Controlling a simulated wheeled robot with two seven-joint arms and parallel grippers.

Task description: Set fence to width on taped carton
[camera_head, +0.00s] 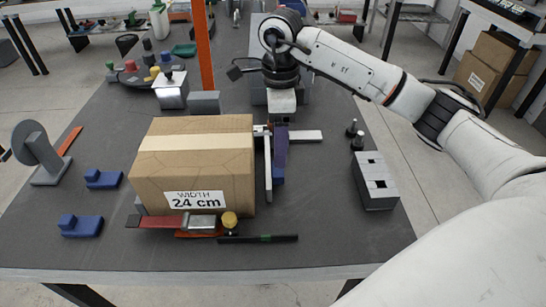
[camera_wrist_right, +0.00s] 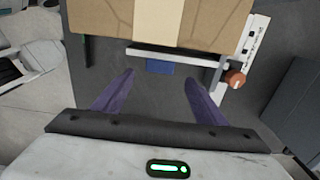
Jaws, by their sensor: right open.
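The taped carton (camera_head: 190,165), labelled "WIDTH 24 cm", sits on the dark bench. It fills the top of the right wrist view (camera_wrist_right: 160,18). The fence, a pale upright plate (camera_head: 267,170), runs along the carton's right side; the wrist view shows the plate (camera_wrist_right: 175,53) with a narrow gap to the carton. A blue block (camera_wrist_right: 160,68) is on the plate's outer side. My right gripper (camera_head: 281,150) is over the bench just right of the fence. Its purple fingers are spread apart with nothing between them (camera_wrist_right: 160,97). My left gripper is out of view.
A marked white scale (camera_wrist_right: 252,48) and an orange-brown knob (camera_wrist_right: 235,79) lie beside the plate. A yellow knob (camera_head: 229,221) and a black bar (camera_head: 258,239) are in front. A grey block (camera_head: 376,182) stands right; blue blocks (camera_head: 82,224) lie left. The front bench is mostly clear.

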